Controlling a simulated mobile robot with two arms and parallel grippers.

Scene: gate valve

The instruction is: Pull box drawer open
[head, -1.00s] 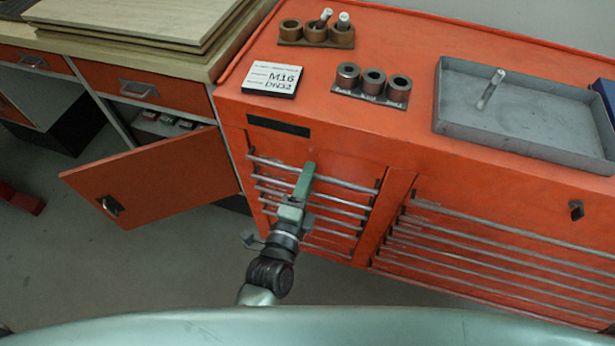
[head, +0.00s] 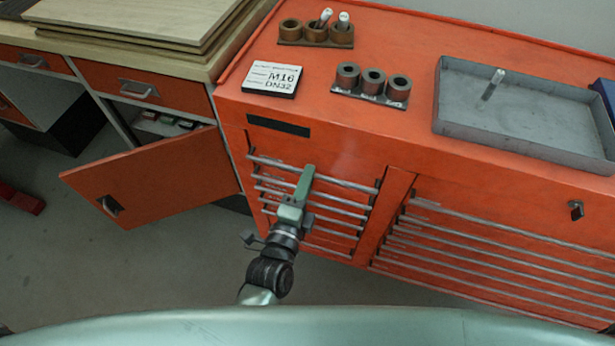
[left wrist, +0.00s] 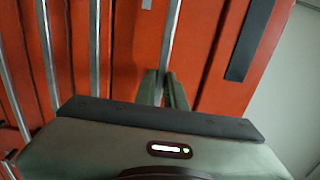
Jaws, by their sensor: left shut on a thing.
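The orange box (head: 460,190) has a stack of narrow drawers with long metal bar handles on its left front. My left gripper (head: 305,177) reaches up to this stack and is shut on the top bar handle (head: 345,182). In the left wrist view, the gripper's green fingers (left wrist: 163,88) are on the bar handle (left wrist: 172,40), which runs up between them. The top drawer looks flush with the front. My right gripper is in neither view.
A wider drawer stack (head: 480,250) is on the right front. An open orange cabinet door (head: 155,178) stands out on the left. On top are a grey tray (head: 520,128), a white M16 DN32 sign (head: 270,80) and ring holders (head: 372,85). Floor is free below left.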

